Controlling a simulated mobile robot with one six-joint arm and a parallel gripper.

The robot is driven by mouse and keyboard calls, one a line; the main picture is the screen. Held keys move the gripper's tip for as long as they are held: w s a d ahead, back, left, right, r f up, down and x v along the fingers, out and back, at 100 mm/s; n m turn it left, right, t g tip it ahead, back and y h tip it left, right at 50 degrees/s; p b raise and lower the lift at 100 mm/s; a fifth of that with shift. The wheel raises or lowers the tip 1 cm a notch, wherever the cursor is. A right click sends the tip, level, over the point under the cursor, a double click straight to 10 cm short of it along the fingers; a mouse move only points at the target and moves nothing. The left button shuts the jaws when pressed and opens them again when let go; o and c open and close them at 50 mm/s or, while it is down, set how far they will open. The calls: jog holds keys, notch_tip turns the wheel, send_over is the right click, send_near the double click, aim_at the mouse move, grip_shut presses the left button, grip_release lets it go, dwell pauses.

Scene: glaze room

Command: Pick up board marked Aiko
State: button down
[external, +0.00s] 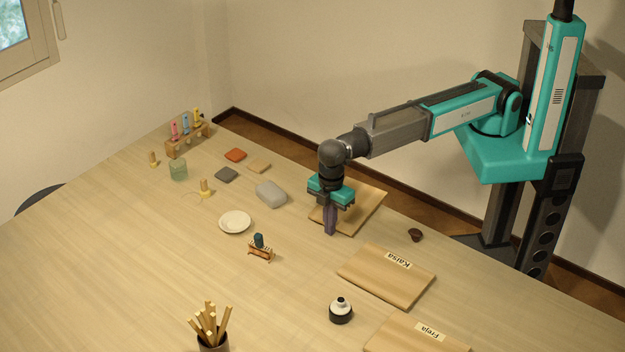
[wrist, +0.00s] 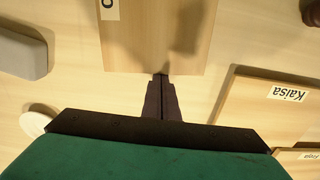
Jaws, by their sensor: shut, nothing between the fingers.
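No label reading Aiko can be read in either view. A light wooden board (external: 366,208) lies on the table below my gripper (external: 330,232). In the wrist view this board (wrist: 150,45) has a white label at its upper left, cut off by the frame, with only one rounded letter showing. My gripper (wrist: 161,80) is shut and empty, with its fingertips at the board's near edge; I cannot tell whether they touch it. Another board (external: 385,280) is marked Kaisa and also shows in the wrist view (wrist: 245,105). A third board (external: 410,340), at the front, appears marked Freja.
A grey block (external: 271,194) and white dish (external: 235,222) lie left of my gripper. A small rack (external: 261,252), dark bottle (external: 340,312) and cup of sticks (external: 212,340) stand nearer the front. A small brown bowl (external: 415,235) sits right of the board. The left front table is clear.

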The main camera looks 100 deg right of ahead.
jog(key=shift+w+a, duration=1.35)
jog(key=shift+w+a+r, duration=0.15)
notch_tip(320, 180, up, 10)
jog(key=b, duration=0.2)
jog(key=shift+b, duration=0.3)
